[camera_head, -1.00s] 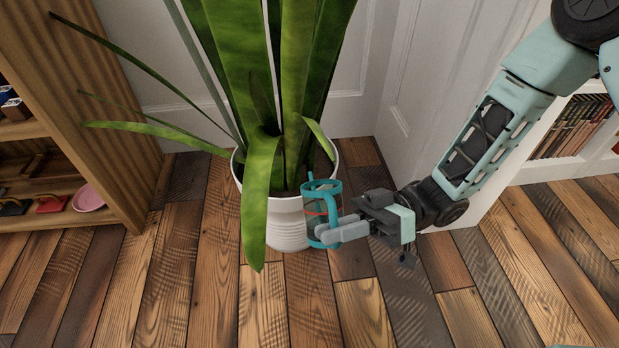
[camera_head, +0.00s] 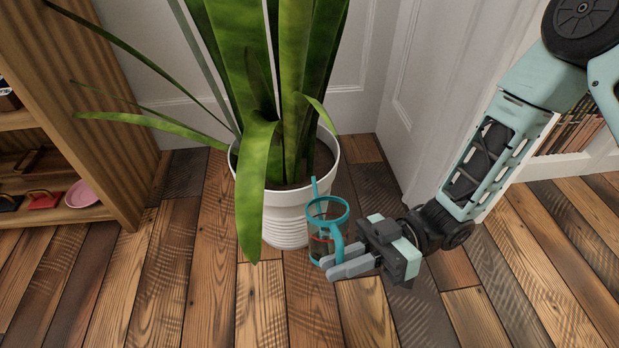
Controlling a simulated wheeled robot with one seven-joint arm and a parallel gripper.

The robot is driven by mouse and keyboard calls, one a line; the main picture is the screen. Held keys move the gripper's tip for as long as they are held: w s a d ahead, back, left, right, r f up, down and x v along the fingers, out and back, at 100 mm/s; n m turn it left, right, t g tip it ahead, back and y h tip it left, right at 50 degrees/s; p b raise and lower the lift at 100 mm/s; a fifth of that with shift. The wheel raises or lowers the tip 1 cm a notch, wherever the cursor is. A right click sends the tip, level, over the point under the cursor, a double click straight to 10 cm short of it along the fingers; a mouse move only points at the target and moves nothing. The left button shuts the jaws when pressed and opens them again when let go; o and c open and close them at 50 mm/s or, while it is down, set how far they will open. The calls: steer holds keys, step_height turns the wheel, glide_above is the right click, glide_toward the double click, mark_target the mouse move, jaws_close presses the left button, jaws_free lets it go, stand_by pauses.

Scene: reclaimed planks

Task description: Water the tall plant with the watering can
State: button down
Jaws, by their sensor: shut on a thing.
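The tall plant (camera_head: 258,150) has long broad green leaves and stands in a white pot (camera_head: 285,228) with dark soil, against the white wall. The watering can (camera_head: 322,240) has a teal rim, spout and handle and a see-through body with a red mark. It is in front of the pot's right side, roughly upright, its spout pointing up near the pot's rim. My gripper (camera_head: 345,266) comes in from the right and is shut on the can's handle. The far finger is partly hidden, and I cannot tell whether the can touches the pot.
A wooden shelf (camera_head: 100,130) stands at the left with a pink bowl (camera_head: 81,194) and small items on it. A white door or panel (camera_head: 430,90) is behind my arm, with books (camera_head: 580,125) at the right. The plank floor (camera_head: 190,290) in front is clear.

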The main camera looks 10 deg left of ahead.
steer(key=shift+s+d+f+n+h+b, duration=0.1)
steer(key=shift+s+f+n+b, duration=0.25)
steer(key=shift+f+n+b, duration=0.35)
steer(key=shift+s+d+f+n+h+b, duration=0.15)
steer(key=shift+s+f+n+b, duration=0.25)
steer(key=shift+f, duration=0.55)
steer(key=shift+s+d+f+n+h+b, duration=0.1)
steer(key=shift+s+f+n+b, duration=0.2)
steer(key=shift+f+n+b, duration=0.4)
steer(key=shift+p, duration=0.3)
